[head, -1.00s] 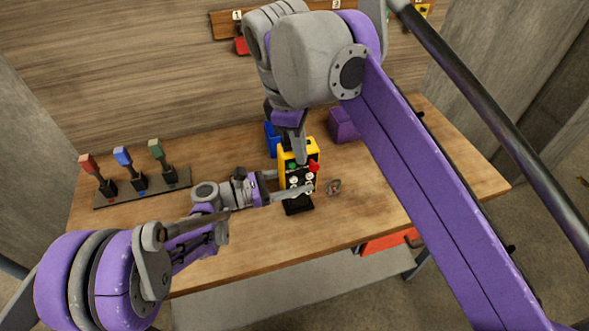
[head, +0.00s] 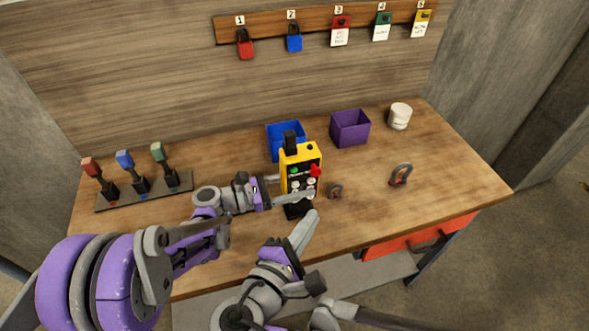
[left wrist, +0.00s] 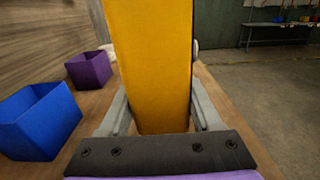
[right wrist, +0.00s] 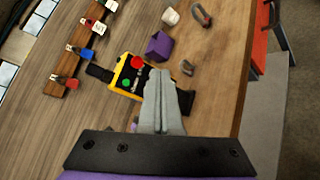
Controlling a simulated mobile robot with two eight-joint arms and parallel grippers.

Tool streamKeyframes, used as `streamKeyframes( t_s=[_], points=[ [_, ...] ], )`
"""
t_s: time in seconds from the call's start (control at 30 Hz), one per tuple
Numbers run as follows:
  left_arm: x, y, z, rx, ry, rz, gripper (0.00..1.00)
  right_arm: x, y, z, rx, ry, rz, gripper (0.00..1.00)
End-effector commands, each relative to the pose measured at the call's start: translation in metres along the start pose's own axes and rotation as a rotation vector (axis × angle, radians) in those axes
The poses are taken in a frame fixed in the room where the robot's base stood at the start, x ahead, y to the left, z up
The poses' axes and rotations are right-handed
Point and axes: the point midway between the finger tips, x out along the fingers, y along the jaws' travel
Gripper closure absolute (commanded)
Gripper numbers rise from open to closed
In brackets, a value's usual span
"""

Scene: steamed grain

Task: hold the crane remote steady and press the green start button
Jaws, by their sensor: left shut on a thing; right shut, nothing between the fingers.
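The yellow and black crane remote (head: 289,158) stands upright on the wooden table, its button face toward me. Its green button (head: 294,170) is at the upper left of the face, with a red knob (head: 316,170) to its right. My left gripper (head: 288,187) is shut on the remote from the left side; the left wrist view shows its yellow body (left wrist: 150,65) between the fingers. My right gripper (head: 309,222) is shut and empty, in front of and below the remote, apart from the green button. In the right wrist view the green button (right wrist: 126,83) lies left of the fingertips.
Blue bin (head: 285,140) and purple bin (head: 350,128) stand behind the remote. A small shackle (head: 335,190), a larger one (head: 400,175) and a white cup (head: 400,116) are to the right. A lever rack (head: 145,190) stands at left. Padlocks and tags hang on the back board (head: 265,25).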

Motion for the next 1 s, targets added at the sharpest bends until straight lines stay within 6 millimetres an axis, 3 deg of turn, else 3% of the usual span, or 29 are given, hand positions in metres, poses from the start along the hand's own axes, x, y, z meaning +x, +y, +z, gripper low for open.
streamKeyframes(
  t_s=[0.43, 1.0],
  points=[
    [0.000, 0.000, 0.000, 0.000, 0.001, -0.001, 1.00, 0.006, 0.005, -0.005, 0.000, -0.001, -0.002, 1.00],
    [0.000, 0.000, 0.000, 0.000, 0.000, -0.001, 1.00, 0.056, 0.041, -0.041, -0.001, -0.001, -0.003, 1.00]
  ],
)
